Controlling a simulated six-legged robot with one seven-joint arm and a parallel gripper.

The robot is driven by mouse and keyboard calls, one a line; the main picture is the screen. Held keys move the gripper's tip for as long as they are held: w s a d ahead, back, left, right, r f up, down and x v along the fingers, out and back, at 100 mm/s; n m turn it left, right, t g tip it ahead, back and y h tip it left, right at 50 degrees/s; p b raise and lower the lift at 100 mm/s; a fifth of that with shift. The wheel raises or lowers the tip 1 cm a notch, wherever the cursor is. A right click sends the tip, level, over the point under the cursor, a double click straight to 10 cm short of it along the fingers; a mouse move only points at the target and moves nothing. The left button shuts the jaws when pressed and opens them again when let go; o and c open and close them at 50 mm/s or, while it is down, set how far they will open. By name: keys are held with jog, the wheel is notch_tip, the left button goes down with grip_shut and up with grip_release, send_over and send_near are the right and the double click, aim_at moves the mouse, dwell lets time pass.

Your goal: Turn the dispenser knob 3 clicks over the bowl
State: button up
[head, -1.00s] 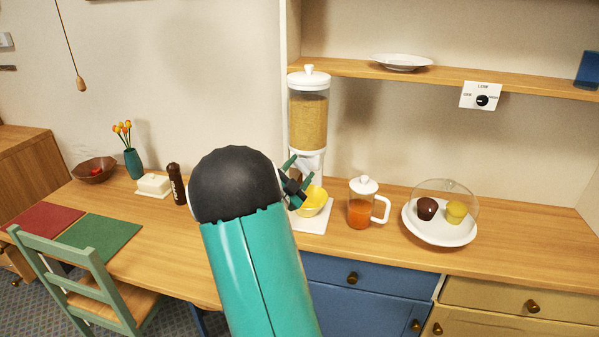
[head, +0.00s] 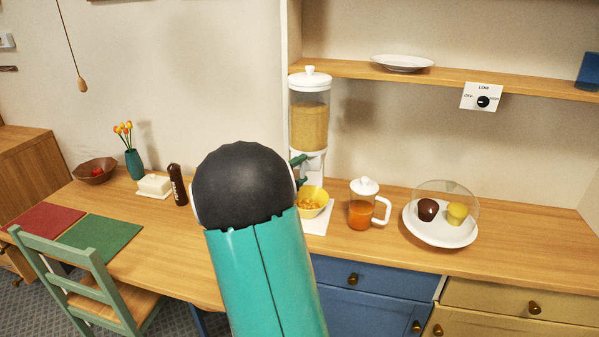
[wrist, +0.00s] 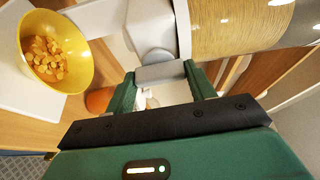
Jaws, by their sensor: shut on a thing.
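The dispenser (head: 310,125) stands on the counter against the wall, a clear cylinder of tan grain with a white lid and white lower body. Its grain also shows in the wrist view (wrist: 235,25). The yellow bowl (head: 313,203) sits under the dispenser on its white base and holds orange-brown pieces; it is clear in the wrist view (wrist: 80,50). My gripper (wrist: 163,78) is shut on the grey dispenser knob (wrist: 160,72), one green finger at each end. In the head view my arm hides most of the gripper (head: 300,172) and the knob.
A glass jug of orange drink (head: 361,210) stands right of the bowl. A domed plate with two muffins (head: 437,232) is farther right. A pepper mill (head: 177,185) and butter dish (head: 154,186) stand left of my arm. A shelf (head: 440,80) runs above the counter.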

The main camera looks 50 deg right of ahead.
jog(key=shift+w+a, duration=0.1)
dwell(0.4)
jog(key=o, duration=1)
jog(key=a, duration=1.3)
jog(key=shift+s+a, duration=0.2)
jog(key=shift+a, duration=0.15)
